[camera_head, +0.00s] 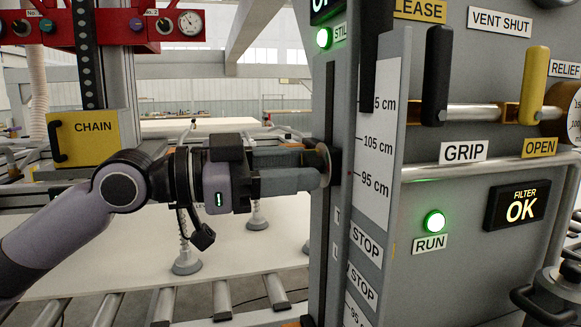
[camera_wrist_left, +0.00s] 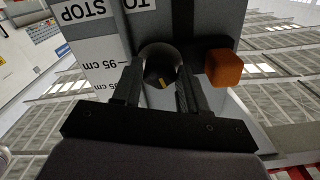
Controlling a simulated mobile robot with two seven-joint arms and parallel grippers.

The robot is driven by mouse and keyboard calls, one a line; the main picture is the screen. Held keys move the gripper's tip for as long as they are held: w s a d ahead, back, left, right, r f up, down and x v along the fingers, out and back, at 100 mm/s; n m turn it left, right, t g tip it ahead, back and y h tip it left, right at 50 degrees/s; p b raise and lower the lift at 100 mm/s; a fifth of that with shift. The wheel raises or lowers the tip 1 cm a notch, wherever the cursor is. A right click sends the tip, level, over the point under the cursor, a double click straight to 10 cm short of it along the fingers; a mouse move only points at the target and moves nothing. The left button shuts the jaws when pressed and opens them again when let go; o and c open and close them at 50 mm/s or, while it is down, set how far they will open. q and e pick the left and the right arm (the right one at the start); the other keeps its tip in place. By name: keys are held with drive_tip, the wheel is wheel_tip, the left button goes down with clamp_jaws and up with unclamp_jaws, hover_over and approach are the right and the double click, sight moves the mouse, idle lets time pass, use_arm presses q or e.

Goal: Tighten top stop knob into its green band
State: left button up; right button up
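The top stop knob (camera_wrist_left: 160,66) is a round dark knob with a small yellow mark, seen end-on in the left wrist view. In the head view only its round edge (camera_head: 324,164) shows, at the slot beside the scale near 95 cm. My left gripper (camera_head: 318,167) reaches it from the left. In the left wrist view its two black fingers (camera_wrist_left: 158,78) flank the knob and appear to touch both sides. I cannot make out a green band on the knob in either view. My right gripper is not identifiable in view.
The grey machine panel (camera_head: 460,230) fills the right side, with its white scale (camera_head: 377,130) and STOP labels (camera_head: 366,243). An orange block (camera_wrist_left: 223,68) sits close beside the knob. Rollers and a pale board (camera_head: 100,262) lie below my arm. A dark fitting (camera_head: 556,290) stands at lower right.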

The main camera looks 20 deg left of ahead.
use_arm(q)
drive_tip(key=c, duration=0.5)
drive_tip(key=shift+o, duration=0.2)
drive_tip(key=shift+m, duration=3)
drive_tip(key=o, duration=1.1)
drive_tip(key=shift+c, duration=0.2)
